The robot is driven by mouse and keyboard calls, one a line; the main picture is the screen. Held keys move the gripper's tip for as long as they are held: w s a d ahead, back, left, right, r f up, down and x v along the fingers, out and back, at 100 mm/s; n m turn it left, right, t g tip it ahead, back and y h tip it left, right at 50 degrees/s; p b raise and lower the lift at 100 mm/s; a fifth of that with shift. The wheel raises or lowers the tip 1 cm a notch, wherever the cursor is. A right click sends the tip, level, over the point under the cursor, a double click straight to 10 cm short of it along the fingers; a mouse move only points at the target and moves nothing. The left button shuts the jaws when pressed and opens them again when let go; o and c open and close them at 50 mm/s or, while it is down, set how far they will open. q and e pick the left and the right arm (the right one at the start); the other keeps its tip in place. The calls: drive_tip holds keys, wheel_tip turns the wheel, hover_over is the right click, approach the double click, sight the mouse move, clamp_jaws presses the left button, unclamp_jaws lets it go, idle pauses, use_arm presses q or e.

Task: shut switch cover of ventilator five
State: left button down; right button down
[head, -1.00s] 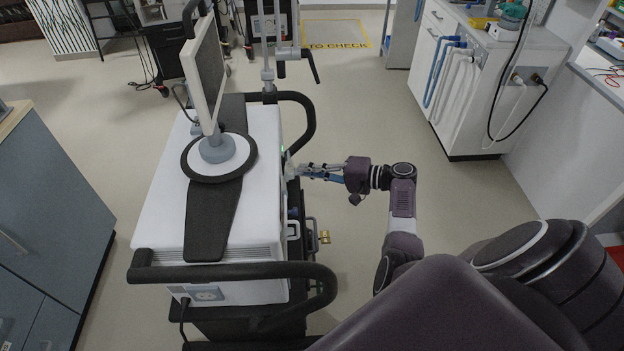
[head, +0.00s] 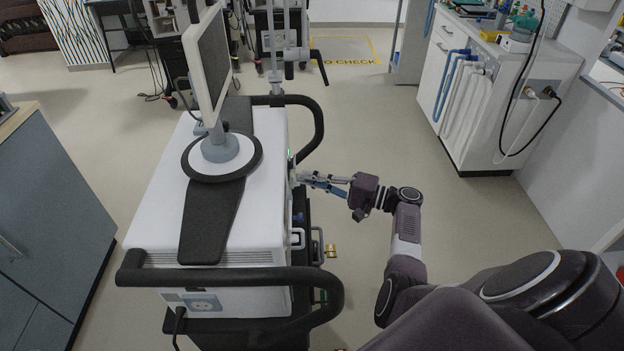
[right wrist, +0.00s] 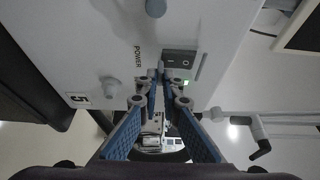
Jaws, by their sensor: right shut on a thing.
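Ventilator five (head: 160,225) is a white cabinet with a monitor on top, left of centre in the head view. Its side panel (right wrist: 225,30) fills the upper right wrist view, with a "5" label, the word POWER, a dark rocker switch (right wrist: 180,59) and a small green light. My right gripper (head: 299,177) is at this side panel; its fingertips (right wrist: 160,74) meet just beside the switch. They are shut on a small grey piece, apparently the edge of the switch cover (right wrist: 160,65), seen nearly edge-on. The switch face is visible and uncovered. My left gripper is out of view.
A black handle bar (head: 235,275) runs round the near end of the ventilator, and another curves at its far side. Grey knobs stick out of the panel near the switch. A white counter with hanging hoses (head: 470,90) stands at the right. Open floor lies between.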

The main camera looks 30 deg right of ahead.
drive_tip(key=c, duration=2.1)
unclamp_jaws()
drive_tip(key=shift+w+a, duration=0.15)
drive_tip(key=v, duration=1.2)
